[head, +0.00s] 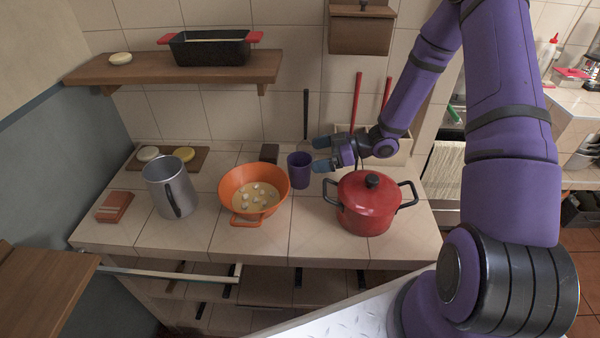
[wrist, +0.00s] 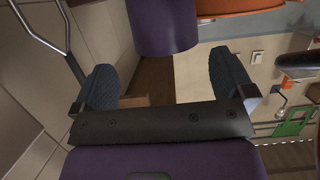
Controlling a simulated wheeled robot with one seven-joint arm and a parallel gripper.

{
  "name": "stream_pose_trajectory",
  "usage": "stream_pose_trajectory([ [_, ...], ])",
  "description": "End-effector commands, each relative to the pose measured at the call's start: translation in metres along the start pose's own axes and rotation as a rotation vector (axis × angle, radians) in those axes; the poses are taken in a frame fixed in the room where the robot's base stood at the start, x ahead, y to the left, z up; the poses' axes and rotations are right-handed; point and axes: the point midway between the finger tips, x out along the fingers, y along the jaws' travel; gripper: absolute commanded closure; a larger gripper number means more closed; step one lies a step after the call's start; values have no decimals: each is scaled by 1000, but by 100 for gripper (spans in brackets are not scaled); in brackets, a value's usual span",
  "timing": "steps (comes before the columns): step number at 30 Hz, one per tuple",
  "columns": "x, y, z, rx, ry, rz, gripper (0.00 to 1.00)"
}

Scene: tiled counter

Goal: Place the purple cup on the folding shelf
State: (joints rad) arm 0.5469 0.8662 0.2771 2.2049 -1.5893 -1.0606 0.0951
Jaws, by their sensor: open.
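The purple cup (head: 299,175) stands upright on the tiled counter, between the orange colander-like bowl and the red pot. My gripper (head: 321,155) is open just right of the cup, its blue fingers pointing toward it. In the wrist view, the cup (wrist: 163,25) lies beyond the fingertips, with nothing between the fingers of my gripper (wrist: 165,82). A wooden wall shelf (head: 110,74) hangs at the upper left, and a wooden board (head: 40,290) sits at the lower left; I cannot tell which is the folding shelf.
The orange bowl (head: 236,184) is close left of the cup. The red lidded pot (head: 368,208) stands at front right, below my gripper. A metal pitcher (head: 168,188) is farther left. A black red-handled pan (head: 210,50) and a round item (head: 120,58) occupy the wall shelf.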

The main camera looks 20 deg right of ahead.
Motion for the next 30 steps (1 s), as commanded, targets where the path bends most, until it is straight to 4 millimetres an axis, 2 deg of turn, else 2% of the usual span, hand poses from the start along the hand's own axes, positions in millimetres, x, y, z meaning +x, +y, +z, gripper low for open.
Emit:
stream_pose_trajectory([
  [10, 43, -7, 2, 0, 0, -3, 0],
  [20, 50, -7, 2, 1, 0, -1, 0],
  [29, 50, -7, 1, 0, 0, -1, 67],
  [30, 50, -7, 1, 0, 0, -1, 67],
])
